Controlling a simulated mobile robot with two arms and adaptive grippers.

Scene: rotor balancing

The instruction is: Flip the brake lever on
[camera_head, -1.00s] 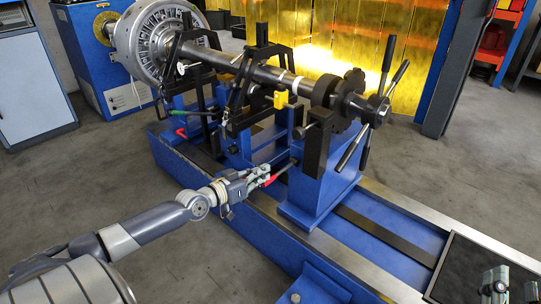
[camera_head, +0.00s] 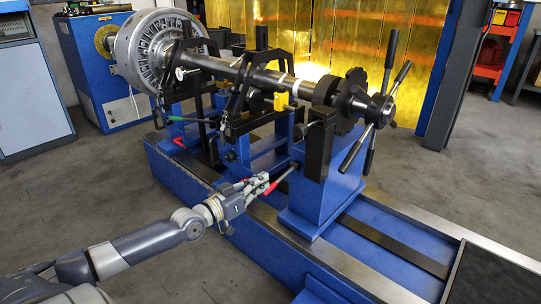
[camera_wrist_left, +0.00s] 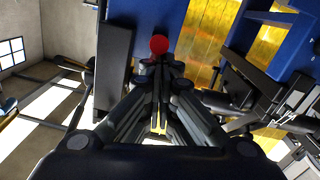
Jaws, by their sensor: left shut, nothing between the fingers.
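The brake lever, a thin dark rod with a red grip (camera_head: 268,188), sticks out at the left side of the blue pedestal and slants down to the left. My left gripper (camera_head: 262,180) is shut and empty, its fingertips right at the red grip; whether they touch cannot be told. In the left wrist view the grip's round red end (camera_wrist_left: 159,44) shows just beyond my closed fingertips (camera_wrist_left: 160,62). My right gripper is not in view.
The blue pedestal (camera_head: 318,205) stands right of the lever, with a spoked handwheel (camera_head: 377,108) above. The rotor shaft (camera_head: 255,76) runs left from it to a large disc. A green-handled lever (camera_head: 178,118) is further left. Grey floor (camera_head: 90,195) is clear at left.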

